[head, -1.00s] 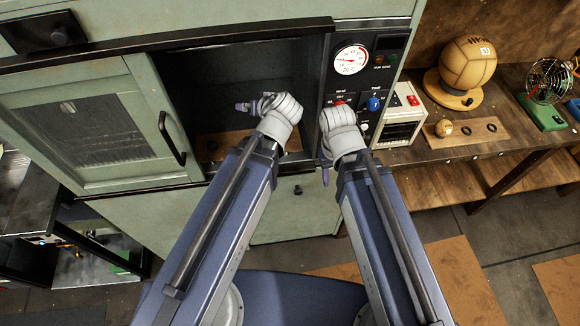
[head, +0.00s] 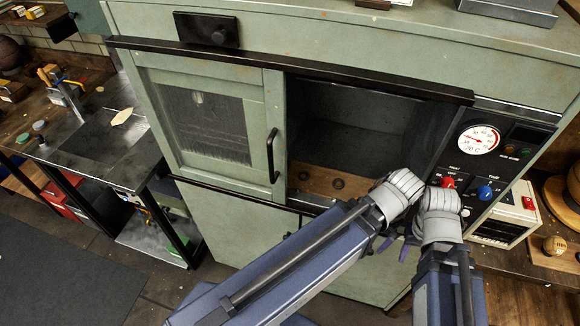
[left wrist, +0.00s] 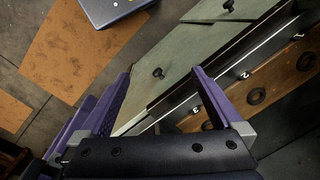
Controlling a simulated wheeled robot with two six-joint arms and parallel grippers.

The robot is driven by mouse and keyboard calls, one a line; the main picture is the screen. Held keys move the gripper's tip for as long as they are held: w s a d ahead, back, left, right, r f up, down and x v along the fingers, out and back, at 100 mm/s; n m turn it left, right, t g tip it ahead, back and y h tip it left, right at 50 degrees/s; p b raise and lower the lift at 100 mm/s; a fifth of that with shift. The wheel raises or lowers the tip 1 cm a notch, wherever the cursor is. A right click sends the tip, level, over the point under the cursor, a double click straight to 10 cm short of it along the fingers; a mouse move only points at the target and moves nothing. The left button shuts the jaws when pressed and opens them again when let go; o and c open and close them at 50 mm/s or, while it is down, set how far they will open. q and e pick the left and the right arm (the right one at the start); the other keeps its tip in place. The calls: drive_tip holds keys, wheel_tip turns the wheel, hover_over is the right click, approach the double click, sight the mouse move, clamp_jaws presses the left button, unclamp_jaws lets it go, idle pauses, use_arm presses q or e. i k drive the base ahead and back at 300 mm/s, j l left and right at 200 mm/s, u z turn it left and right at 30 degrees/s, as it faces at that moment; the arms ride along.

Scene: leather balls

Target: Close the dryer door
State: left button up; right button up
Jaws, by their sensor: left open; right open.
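The dryer (head: 520,112) is a pale green cabinet. Its door (head: 165,78) has a ribbed glass window and a black upright handle (head: 275,156), and sits left of the dark opening (head: 365,135), which is uncovered. My left gripper shows open and empty in the left wrist view (left wrist: 160,85), its purple fingers spread; in the head view its fingers are mostly hidden by its wrist, low at the opening's right side. My right gripper (head: 406,246) is open beside it, below the control panel, partly hidden. Both are well right of the handle.
A perforated wooden board (head: 325,182) lies inside the opening. The control panel (head: 478,160) has a gauge and red and blue knobs. A dark metal table (head: 100,135) stands left of the dryer; a white device (head: 508,215) stands right. Floor at lower left is clear.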

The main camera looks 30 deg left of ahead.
sight(274, 82)
drive_tip(key=u, duration=1.8)
